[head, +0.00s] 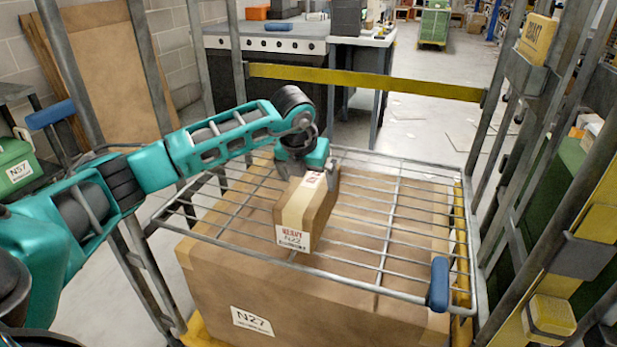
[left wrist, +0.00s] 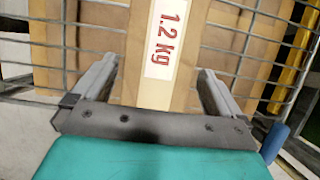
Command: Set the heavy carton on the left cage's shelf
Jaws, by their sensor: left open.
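The heavy carton (head: 308,210), a small brown box with tan tape, a red HEAVY mark and N22, sits on the wire shelf (head: 386,262) of the cage in front of me. In the left wrist view the carton (left wrist: 190,70) shows its top with a 1.2 kg label. My left gripper (head: 308,172) is open at the carton's far end. Its fingers stand on either side of the carton, with gaps visible in the left wrist view. Whether the carton's underside rests fully on the wires is hard to see. My right gripper is not in view.
A large carton (head: 215,290) marked N27 fills the space under the shelf. Cage posts rise on both sides, with a yellow bar (head: 365,82) across the back. A blue catch (head: 438,284) sits at the shelf's front right corner. Wires around the heavy carton are clear.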

